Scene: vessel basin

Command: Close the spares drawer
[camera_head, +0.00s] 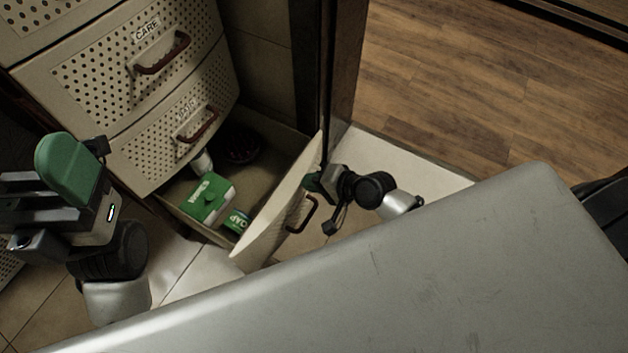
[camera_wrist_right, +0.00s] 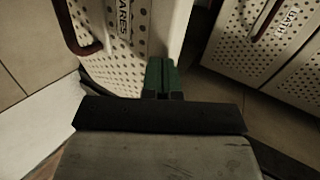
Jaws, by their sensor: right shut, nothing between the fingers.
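The spares drawer (camera_head: 272,225) is the lowest one of the cabinet in the head view and stands pulled well out. Its front carries a dark red-brown handle (camera_head: 302,214). In the right wrist view its perforated front (camera_wrist_right: 143,45) shows a label ending in "ARES". My right gripper (camera_head: 314,182) is at the front's far right end, to the side of the handle; its green fingers (camera_wrist_right: 161,78) are together and empty, close to the front's edge. Whether they touch it I cannot tell. My left gripper (camera_head: 68,165) is raised at the left, away from the drawer; its jaw gap is unclear.
The open drawer holds a green-and-white box (camera_head: 208,199), a small green soap packet (camera_head: 237,221) and a dark round item (camera_head: 241,147). Closed drawers, one labelled CARE (camera_head: 128,70), stand above. A dark post (camera_head: 340,75) rises behind. A grey surface (camera_head: 420,270) fills the foreground.

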